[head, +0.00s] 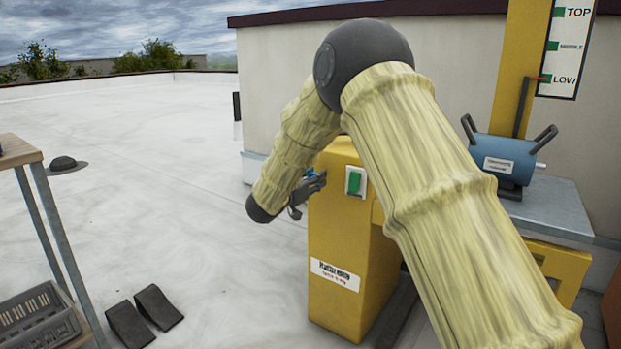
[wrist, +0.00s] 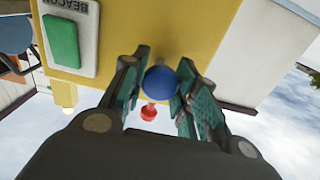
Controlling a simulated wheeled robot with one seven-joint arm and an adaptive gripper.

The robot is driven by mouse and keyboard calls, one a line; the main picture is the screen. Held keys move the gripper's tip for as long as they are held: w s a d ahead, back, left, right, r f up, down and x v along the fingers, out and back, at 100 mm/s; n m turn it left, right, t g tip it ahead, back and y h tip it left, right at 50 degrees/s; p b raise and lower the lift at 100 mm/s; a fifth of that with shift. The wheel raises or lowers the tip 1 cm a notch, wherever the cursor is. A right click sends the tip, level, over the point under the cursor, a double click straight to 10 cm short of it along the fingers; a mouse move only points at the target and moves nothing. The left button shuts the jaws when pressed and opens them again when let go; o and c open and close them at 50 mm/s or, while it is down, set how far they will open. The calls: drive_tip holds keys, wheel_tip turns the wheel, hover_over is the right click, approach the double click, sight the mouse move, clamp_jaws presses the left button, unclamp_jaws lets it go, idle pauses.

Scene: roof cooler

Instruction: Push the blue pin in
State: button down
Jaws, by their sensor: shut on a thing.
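The blue pin (wrist: 160,80) shows as a round blue knob between the two fingers of my gripper (wrist: 158,85) in the wrist view. The fingers are shut on the knob, close to the yellow cabinet face. In the head view my gripper (head: 308,190) is at the left side of the yellow cabinet (head: 335,240), and a bit of the blue pin (head: 311,173) shows beside it. The pin's shaft and how deep it sits are hidden.
A green beacon switch (head: 354,183) is on the cabinet, close to my gripper. A red knob (wrist: 149,112) lies just beyond the pin in the wrist view. A blue cylinder with handles (head: 505,158) stands on a grey table at right. Open roof lies left.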

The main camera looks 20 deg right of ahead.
drive_tip(key=shift+p+x, duration=0.65)
drive_tip(key=shift+x, duration=0.6)
drive_tip(key=shift+s+r, duration=0.1)
drive_tip(key=c, duration=1.1)
unclamp_jaws()
drive_tip(key=shift+d, duration=0.15)
drive_tip(key=shift+o, duration=0.2)
drive_tip(key=v, duration=1.2)
